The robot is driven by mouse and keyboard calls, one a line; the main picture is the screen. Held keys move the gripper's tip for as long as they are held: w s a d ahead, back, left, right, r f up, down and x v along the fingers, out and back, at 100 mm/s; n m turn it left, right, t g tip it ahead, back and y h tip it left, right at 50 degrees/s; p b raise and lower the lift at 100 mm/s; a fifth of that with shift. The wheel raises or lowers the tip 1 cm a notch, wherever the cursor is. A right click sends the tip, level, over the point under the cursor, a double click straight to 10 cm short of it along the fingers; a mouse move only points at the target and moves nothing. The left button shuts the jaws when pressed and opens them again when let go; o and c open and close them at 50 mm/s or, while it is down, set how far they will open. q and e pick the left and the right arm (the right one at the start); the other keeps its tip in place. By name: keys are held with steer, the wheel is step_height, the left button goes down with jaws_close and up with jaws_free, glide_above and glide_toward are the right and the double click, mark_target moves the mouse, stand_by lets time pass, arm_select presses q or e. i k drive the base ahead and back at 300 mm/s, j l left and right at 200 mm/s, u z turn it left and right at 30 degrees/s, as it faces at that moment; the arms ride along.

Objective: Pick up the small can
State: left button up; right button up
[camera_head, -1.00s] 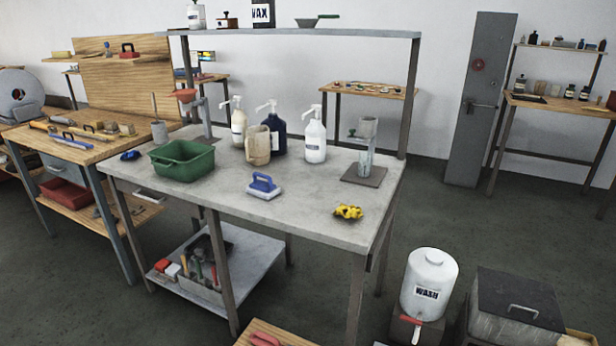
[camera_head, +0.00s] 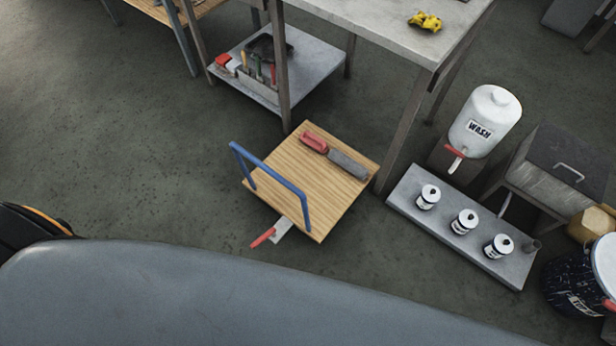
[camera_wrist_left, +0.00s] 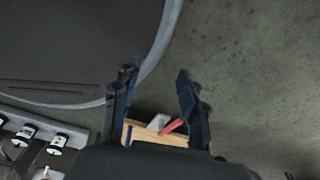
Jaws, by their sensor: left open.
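Small cans (camera_wrist_left: 25,135) also show at the left edge of the left wrist view, on a pale surface. My left gripper (camera_wrist_left: 157,77) is open, with nothing between its fingers; the cans are off to its left. My left gripper's fingers are not seen in the head view. My right gripper is not in view.
A wooden cart (camera_head: 335,205) with a blue handle (camera_head: 270,178) holds a red-handled tool (camera_head: 335,155). A white WASH container (camera_head: 485,120), a grey lidded box (camera_head: 560,165) and a dark speckled bucket (camera_head: 575,285) crowd the bench. Floor at left is clear.

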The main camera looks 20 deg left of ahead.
mark_target(456, 226)
steer(key=z, duration=1.15)
